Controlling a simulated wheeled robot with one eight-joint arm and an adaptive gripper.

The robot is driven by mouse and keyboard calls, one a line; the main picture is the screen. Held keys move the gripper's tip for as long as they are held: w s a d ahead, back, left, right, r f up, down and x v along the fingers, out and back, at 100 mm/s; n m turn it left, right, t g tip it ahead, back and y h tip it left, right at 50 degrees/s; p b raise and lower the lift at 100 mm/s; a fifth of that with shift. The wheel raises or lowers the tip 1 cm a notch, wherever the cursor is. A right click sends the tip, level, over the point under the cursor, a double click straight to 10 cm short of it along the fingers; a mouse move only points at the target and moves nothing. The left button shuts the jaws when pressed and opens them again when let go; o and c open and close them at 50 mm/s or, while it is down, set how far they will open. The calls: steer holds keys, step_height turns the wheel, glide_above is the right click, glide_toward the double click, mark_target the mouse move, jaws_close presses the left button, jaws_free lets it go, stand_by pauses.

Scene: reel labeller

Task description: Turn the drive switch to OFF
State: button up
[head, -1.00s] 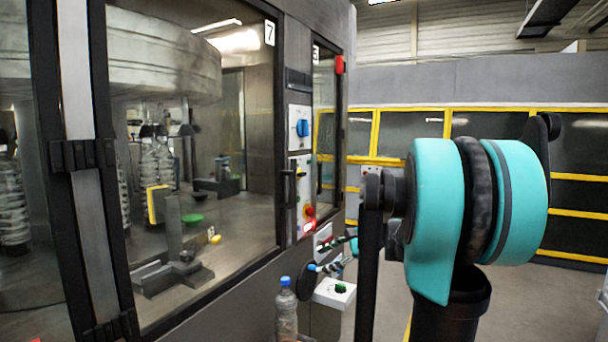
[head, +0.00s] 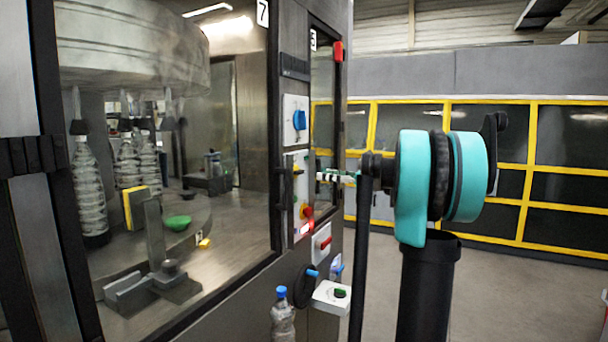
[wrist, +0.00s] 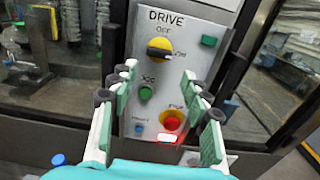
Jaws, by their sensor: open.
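The drive switch (wrist: 160,49) is a yellow disc with a black handle, on a grey panel (wrist: 143,75) marked DRIVE in the wrist view. OFF is printed above it, and another label sits at its lower right. The handle lies nearly sideways, not toward OFF. My gripper (wrist: 160,92) is open, with white and green fingers on either side of the lower panel and nothing between them. The switch is above and beyond the fingertips, apparently untouched. In the head view my gripper (head: 336,178) is just right of the panel (head: 301,163); switch details are too small there.
Below the switch are a green button (wrist: 146,92) and a red stop button (wrist: 172,123) on yellow. A blue switch (head: 299,120) sits higher on the machine. A door handle (head: 284,188) stands left of the panel. A bottle (head: 283,318) and a white box (head: 332,296) are lower down.

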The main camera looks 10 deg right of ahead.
mark_target(302, 172)
steer(key=x, duration=0.9)
steer(key=shift+w+a, duration=0.1)
steer(key=shift+a, duration=0.1)
steer(key=c, duration=0.9)
